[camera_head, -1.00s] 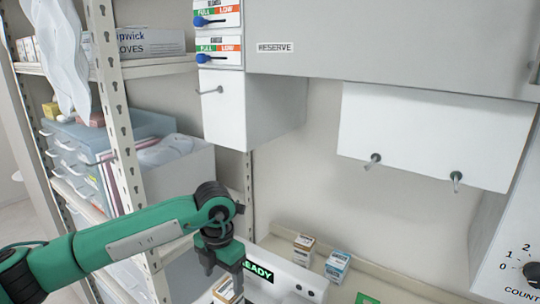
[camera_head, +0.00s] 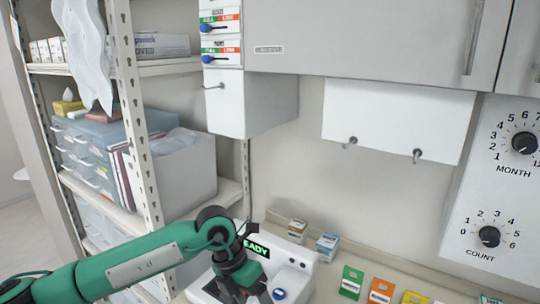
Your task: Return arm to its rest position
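My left arm (camera_head: 150,258), green with dark joints, comes in from the lower left. Its dark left gripper (camera_head: 246,292) hangs down at the bottom edge, in front of a white device (camera_head: 297,266) with a lit display ending in "EADY" (camera_head: 257,246). The gripper's fingers look spread, with nothing seen between them; the tips are close to the frame edge. The arm hides part of the device. My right arm and gripper are out of view.
Two small boxes (camera_head: 297,229) (camera_head: 327,246) stand behind the device. Coloured cards (camera_head: 351,282) (camera_head: 381,291) lie right of it. A shelf rack (camera_head: 136,120) stands left. A wall cabinet (camera_head: 375,38) hangs above, with a dial panel (camera_head: 500,190) at right.

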